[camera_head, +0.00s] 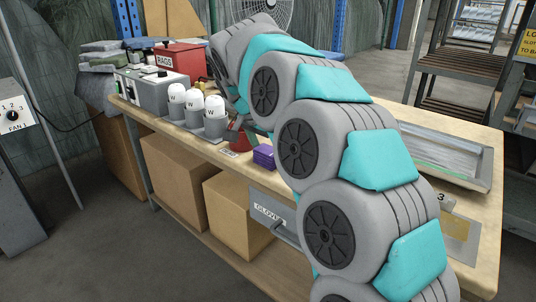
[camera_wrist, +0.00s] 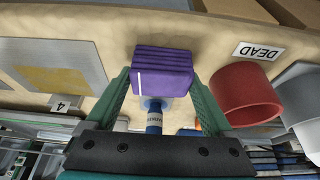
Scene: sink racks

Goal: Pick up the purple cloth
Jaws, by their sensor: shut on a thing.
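The purple cloth (camera_wrist: 162,72) is a folded stack with a white stripe, between the two green fingers of my gripper (camera_wrist: 160,80) in the wrist view. The fingers are shut on its sides. In the head view the purple cloth (camera_head: 263,157) shows near the bench's front edge, to the left of my arm. I cannot tell whether the cloth touches the bench top.
A red cup (camera_wrist: 244,92) stands close beside one finger, near a "DEAD" label (camera_wrist: 257,50). A blue bottle (camera_wrist: 154,118) shows beyond the cloth. White-topped canisters (camera_head: 215,117) stand left on the bench. A metal tray (camera_head: 440,152) lies at the right.

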